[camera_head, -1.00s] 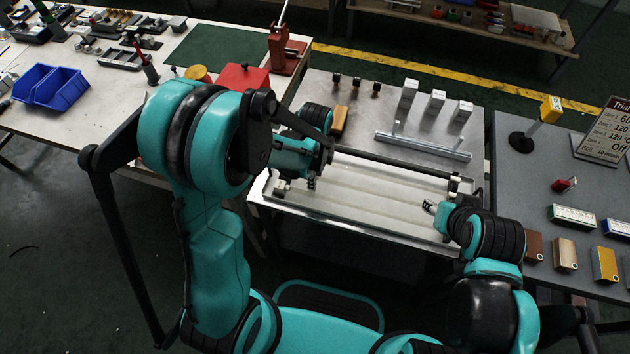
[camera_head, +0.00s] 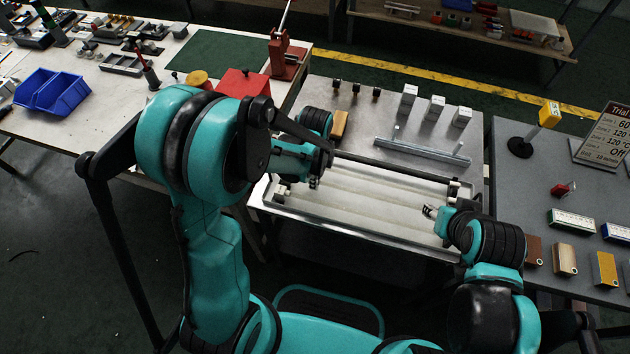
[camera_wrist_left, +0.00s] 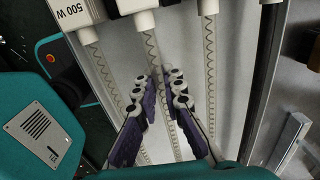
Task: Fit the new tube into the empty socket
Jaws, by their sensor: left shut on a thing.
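In the left wrist view, clear tubes with coiled wire inside run down from white end caps, one marked "500 W" (camera_wrist_left: 72,14). My left gripper (camera_wrist_left: 167,78) is shut on the middle tube (camera_wrist_left: 154,52), its purple pads on either side. In the head view my left gripper (camera_head: 314,183) is at the left end of the shallow metal tray (camera_head: 350,232), partly hidden by its arm. Pale tubes lie lengthwise there, too faint to tell apart. My right gripper (camera_head: 430,210) is at the tray's right end, too small to read its jaws. The empty socket cannot be made out.
A black bar (camera_head: 395,167) runs along the tray's far side. Behind it are a metal rail (camera_head: 422,152) and several white blocks (camera_head: 435,107). A red box (camera_head: 243,84) stands left, near my left arm. A grey table (camera_head: 545,185) with a sign (camera_head: 604,135) stands right.

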